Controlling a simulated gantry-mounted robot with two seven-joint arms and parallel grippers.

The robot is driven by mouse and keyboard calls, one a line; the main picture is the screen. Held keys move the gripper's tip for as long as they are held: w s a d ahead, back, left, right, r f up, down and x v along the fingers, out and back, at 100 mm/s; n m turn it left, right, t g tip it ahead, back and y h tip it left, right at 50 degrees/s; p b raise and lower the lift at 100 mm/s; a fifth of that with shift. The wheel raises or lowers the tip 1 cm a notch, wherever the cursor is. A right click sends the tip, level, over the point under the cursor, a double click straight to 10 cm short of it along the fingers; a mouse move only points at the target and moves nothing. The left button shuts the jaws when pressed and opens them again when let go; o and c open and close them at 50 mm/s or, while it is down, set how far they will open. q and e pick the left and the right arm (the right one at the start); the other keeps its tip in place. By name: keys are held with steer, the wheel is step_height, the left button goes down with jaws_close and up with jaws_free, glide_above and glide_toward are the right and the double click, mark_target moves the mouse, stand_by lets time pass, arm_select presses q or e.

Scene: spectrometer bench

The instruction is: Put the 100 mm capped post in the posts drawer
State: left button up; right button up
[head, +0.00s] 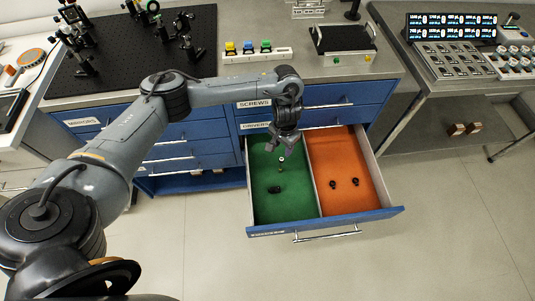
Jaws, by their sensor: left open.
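An open blue drawer (383,214) has a green-lined compartment on the left and an orange-lined one on the right. My left gripper (284,147) points down over the back of the green side, open. A small slim post with a pale top (281,162) shows just below its fingers, over the green lining, apparently upright; I cannot tell whether it touches the lining. It looks like the capped post, but it is too small to be sure. The label on the drawer front is too small to read. My right gripper is out of view.
A short black piece (274,189) lies in the green compartment. Two black pieces (332,184) (355,182) are in the orange one. Closed drawers, one labelled SCREWS, are behind. A black optics breadboard (120,62) and a colored-button strip (257,56) are on the bench. The floor at right is clear.

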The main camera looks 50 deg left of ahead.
arm_select(q)
steer(key=s+d+f+m+t+h, duration=0.2)
steer(key=d+m, duration=0.1)
steer(key=d, duration=0.9)
steer(key=s+d+f+m+t+h, duration=0.15)
steer(key=d+m, duration=0.25)
steer(key=d, duration=0.7)
steer(key=s+d+r+t+h, duration=0.2)
steer(key=s+d+r+t, duration=0.15)
steer(key=d, duration=0.35)
steer(key=s+a+r+n+g+y, duration=0.2)
steer(key=s+a+y, duration=0.3)
steer(key=s+a, duration=1.1)
steer(key=a+n+g, duration=0.1)
steer(key=a, duration=0.2)
steer(key=shift+s+a+n, duration=0.2)
steer(key=shift+s+n, duration=0.15)
steer(key=shift+n, duration=0.05)
